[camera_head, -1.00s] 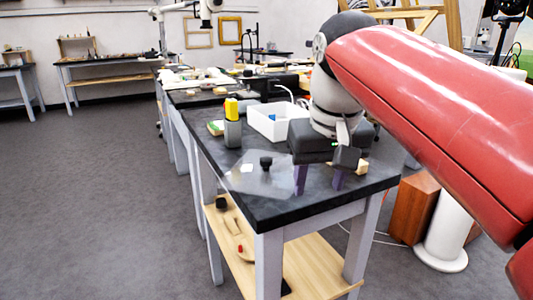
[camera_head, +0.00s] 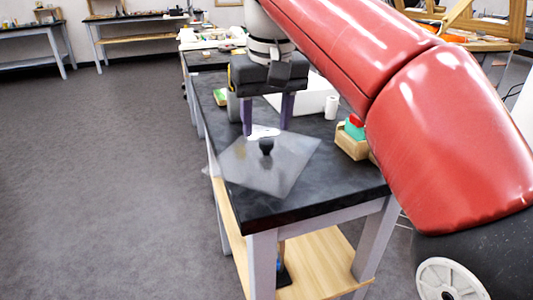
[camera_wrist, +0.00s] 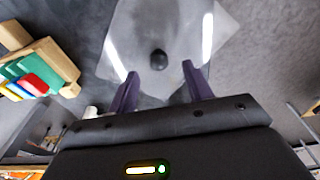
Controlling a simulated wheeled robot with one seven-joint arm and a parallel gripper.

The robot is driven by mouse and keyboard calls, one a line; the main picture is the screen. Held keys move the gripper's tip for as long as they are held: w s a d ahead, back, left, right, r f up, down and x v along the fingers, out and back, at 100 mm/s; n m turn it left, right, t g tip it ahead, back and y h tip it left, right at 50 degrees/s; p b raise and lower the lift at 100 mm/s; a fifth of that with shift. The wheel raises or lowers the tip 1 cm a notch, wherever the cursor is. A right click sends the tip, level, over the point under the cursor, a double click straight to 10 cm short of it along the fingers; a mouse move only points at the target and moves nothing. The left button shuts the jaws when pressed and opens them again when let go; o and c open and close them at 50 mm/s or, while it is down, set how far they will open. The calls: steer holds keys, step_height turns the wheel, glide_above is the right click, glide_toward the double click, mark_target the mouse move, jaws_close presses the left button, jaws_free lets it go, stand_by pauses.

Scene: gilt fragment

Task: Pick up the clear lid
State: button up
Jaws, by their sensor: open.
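The clear lid (camera_head: 284,172) is a transparent flat sheet with a black knob (camera_head: 266,145) at its middle. It lies on the dark table top (camera_head: 340,185), and its left corner reaches past the table's left edge. My gripper (camera_head: 266,130) has two purple fingers, spread apart and empty, just behind the knob in the head view. In the wrist view the lid (camera_wrist: 190,25) spreads ahead of the fingers, and the knob (camera_wrist: 158,59) lies beyond the fingertips (camera_wrist: 160,72), between their lines. I cannot tell the exact height of the fingertips above the lid.
A wooden box of coloured blocks (camera_head: 352,142) stands right of the lid; it also shows in the wrist view (camera_wrist: 45,60). A white cylinder (camera_head: 331,107) and a white bin (camera_head: 305,98) stand behind. The front of the table is clear.

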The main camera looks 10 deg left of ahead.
mark_target(266, 140)
steer(key=shift+w+f, duration=0.2)
steer(key=shift+f, duration=1.6)
